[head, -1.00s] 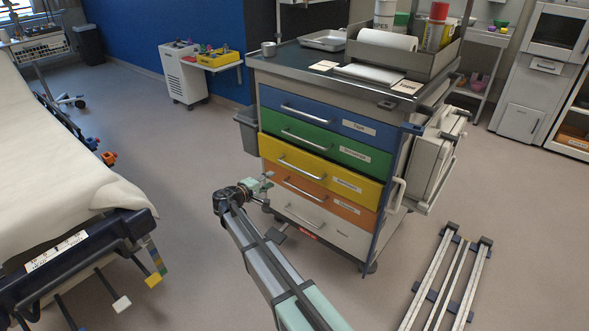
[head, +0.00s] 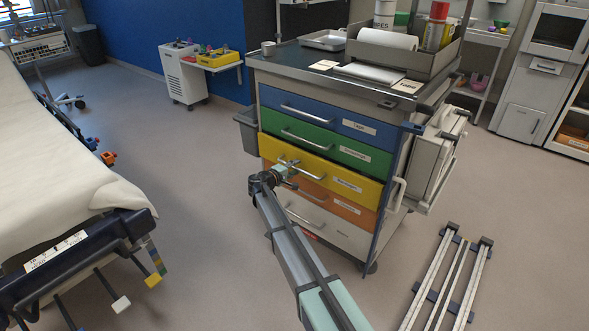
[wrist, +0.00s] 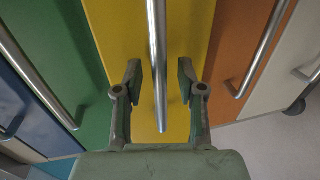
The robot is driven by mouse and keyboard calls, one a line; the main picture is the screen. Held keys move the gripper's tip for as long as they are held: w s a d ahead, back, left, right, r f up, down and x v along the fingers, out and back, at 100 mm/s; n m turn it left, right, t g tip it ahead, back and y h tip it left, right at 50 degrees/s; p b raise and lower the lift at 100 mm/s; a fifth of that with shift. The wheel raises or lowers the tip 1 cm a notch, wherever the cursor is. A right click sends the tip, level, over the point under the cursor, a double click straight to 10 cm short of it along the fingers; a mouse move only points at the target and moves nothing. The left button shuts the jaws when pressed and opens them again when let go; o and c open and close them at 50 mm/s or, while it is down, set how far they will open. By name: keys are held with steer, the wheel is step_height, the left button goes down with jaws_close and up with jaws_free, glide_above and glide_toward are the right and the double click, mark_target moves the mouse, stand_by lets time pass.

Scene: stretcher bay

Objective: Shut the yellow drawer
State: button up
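The yellow drawer (head: 345,181) is in the middle of the trolley's drawer stack, below the green drawer and above the orange one. It seems to stand slightly proud of its neighbours; how far is hard to tell. Its silver bar handle (wrist: 157,60) runs down the middle of the wrist view. My gripper (wrist: 160,78) is open, with one finger on each side of the handle and a visible gap on both sides. In the head view my gripper (head: 287,170) is at the left part of the yellow front and hides part of the handle.
The green drawer (head: 345,152) and orange drawer (head: 345,207) have bar handles close by. Papers, a tray and bottles stand on the trolley top (head: 290,55). A bed (head: 60,150) is at left; rails (head: 447,280) lie on the floor at right.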

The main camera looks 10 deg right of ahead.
mark_target(299, 165)
steer(key=shift+w+d, duration=0.15)
steer(key=shift+w, duration=0.05)
jaws_close()
steer(key=shift+r+b+x, duration=0.2)
steer(key=shift+b+x, duration=0.25)
steer(key=shift+x, duration=1)
steer(key=shift+w+d+r, duration=0.1)
steer(key=shift+w+d, duration=0.1)
steer(key=shift+w, duration=0.05)
steer(key=shift+c, duration=1.8)
jaws_free()
steer(key=o, duration=0.4)
steer(key=shift+d, duration=0.1)
steer(key=shift+c, duration=0.2)
steer(key=shift+s, duration=0.1)
